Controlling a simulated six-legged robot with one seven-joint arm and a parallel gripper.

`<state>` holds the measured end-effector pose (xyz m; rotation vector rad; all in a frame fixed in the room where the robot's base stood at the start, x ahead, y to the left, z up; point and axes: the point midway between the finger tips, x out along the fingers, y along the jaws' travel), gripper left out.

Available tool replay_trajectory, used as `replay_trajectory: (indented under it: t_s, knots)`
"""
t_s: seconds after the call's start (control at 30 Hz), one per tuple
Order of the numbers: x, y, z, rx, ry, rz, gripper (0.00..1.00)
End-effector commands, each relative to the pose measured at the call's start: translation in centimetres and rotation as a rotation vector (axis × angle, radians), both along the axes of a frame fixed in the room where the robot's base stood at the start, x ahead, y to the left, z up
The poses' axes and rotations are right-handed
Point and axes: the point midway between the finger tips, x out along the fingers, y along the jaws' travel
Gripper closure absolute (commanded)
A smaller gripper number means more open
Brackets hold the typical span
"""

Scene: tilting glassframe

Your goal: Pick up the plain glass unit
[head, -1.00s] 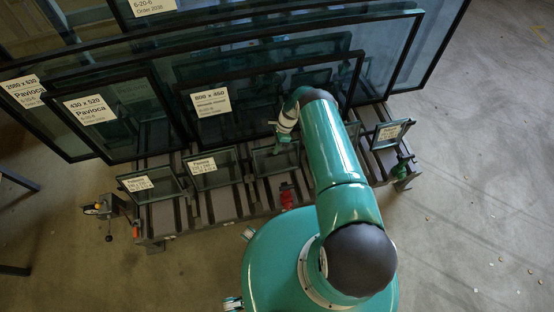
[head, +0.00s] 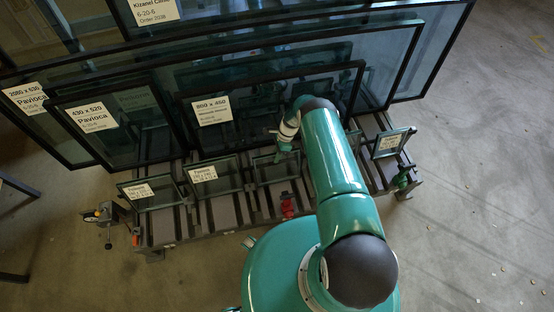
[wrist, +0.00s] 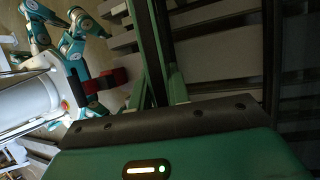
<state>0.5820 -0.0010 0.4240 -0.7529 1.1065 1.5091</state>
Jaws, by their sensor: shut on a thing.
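The plain glass unit (head: 267,172) is a small dark-framed pane without a visible label, standing in the front row of the rack. My gripper (head: 282,156) is at its upper edge, partly hidden by my own wrist. In the wrist view the unit (wrist: 158,45) shows nearly edge-on as a dark strip, running away from the palm between the green fingers (wrist: 160,85). The fingers are shut on it. Its lower edge is hard to make out, so I cannot tell whether it is clear of the rack.
Labelled small units stand left (head: 150,193), (head: 214,177) and right (head: 390,143) in the rack (head: 225,212). Large framed panes (head: 215,140) lean close behind. A red clamp (head: 288,206) sits in front. Open floor (head: 480,200) lies to the right.

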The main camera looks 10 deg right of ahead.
Motion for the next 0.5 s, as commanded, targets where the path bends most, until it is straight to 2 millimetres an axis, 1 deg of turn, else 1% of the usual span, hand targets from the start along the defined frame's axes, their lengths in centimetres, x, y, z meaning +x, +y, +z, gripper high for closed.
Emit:
replay_trajectory:
  t_s: [0.03,0.1,0.27,0.5]
  knots:
    - [0.7,0.0,0.8,0.000,-0.012,-0.003,1.00]
    - [0.8,0.0,1.5,0.000,-0.013,-0.003,1.00]
    - [0.6,0.0,3.6,0.000,-0.010,-0.003,1.00]
    - [0.4,0.0,7.6,0.000,-0.005,-0.002,1.00]
